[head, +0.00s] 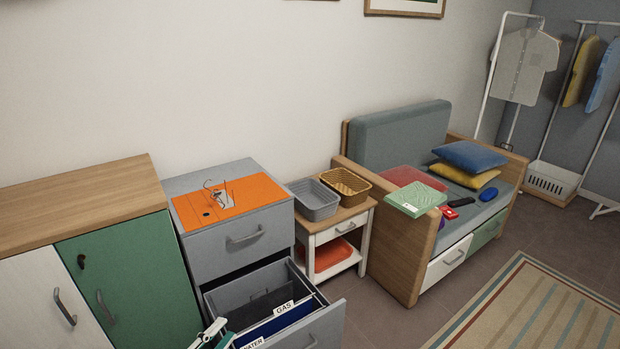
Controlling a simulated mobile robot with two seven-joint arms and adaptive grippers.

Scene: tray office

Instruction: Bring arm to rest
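Part of my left gripper (213,336) shows at the bottom edge of the head view, by the front left corner of the open drawer (330,318) of the grey filing cabinet (222,247). Most of it is cut off by the frame, and I cannot tell whether it is open or shut. I see nothing held in the part that shows. My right gripper is not in view.
The open drawer juts out with files labelled GAS (284,308) and WATER. An orange mat (256,190) lies on the cabinet. Two baskets stand on a side table (352,212). A sofa (400,140) holds cushions and small items. Floor (390,322) is clear right of the drawer.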

